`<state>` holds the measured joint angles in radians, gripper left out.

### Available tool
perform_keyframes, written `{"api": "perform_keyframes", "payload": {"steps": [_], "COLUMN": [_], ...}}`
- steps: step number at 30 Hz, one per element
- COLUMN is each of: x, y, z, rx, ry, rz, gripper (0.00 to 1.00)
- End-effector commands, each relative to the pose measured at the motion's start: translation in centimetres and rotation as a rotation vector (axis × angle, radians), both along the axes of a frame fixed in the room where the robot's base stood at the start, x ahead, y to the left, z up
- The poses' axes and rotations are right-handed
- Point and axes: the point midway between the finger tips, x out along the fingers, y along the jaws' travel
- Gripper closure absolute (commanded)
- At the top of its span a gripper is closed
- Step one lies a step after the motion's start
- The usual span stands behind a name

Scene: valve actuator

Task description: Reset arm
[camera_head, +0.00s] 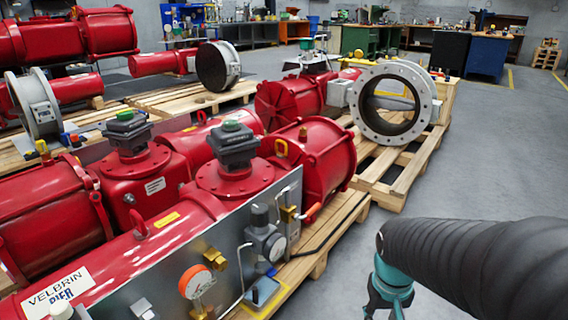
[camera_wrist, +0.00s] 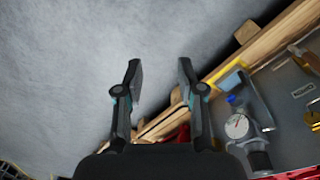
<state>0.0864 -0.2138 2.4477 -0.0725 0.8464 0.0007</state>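My gripper (camera_wrist: 160,75) is in the wrist view, with its two fingers apart and nothing between them. It points down over bare grey floor next to a wooden pallet edge. The red valve actuator (camera_head: 170,235) lies on a pallet at the left of the head view. Its grey panel carries an orange-rimmed gauge (camera_head: 197,282) and a regulator with a dial (camera_head: 268,243). A white dial gauge also shows in the wrist view (camera_wrist: 237,126).
The pallet (camera_head: 340,222) under the actuator has its edge close to my gripper. A large grey flanged valve ring (camera_head: 392,103) stands on a pallet farther back. More red actuators (camera_head: 70,38) are at the back left. Grey floor (camera_head: 500,160) is clear at the right.

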Motion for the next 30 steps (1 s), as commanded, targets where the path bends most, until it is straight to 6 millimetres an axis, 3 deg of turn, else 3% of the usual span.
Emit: {"api": "perform_keyframes", "payload": {"steps": [1, 9, 16, 21, 30], "x": [-0.7, -3.5, -5.0, -5.5, -5.5], "y": [0.5, 2.6, 3.3, 3.6, 3.6], "z": [1.6, 8.0, 12.6, 14.1, 14.3], "rx": [0.008, 0.047, 0.046, 0.047, 0.046], "ry": [-0.027, -0.216, -0.378, -0.43, -0.435], "rz": [0.0, 0.006, 0.036, 0.048, 0.051], "gripper": [0.61, 0.61, 0.61, 0.61, 0.61]}}
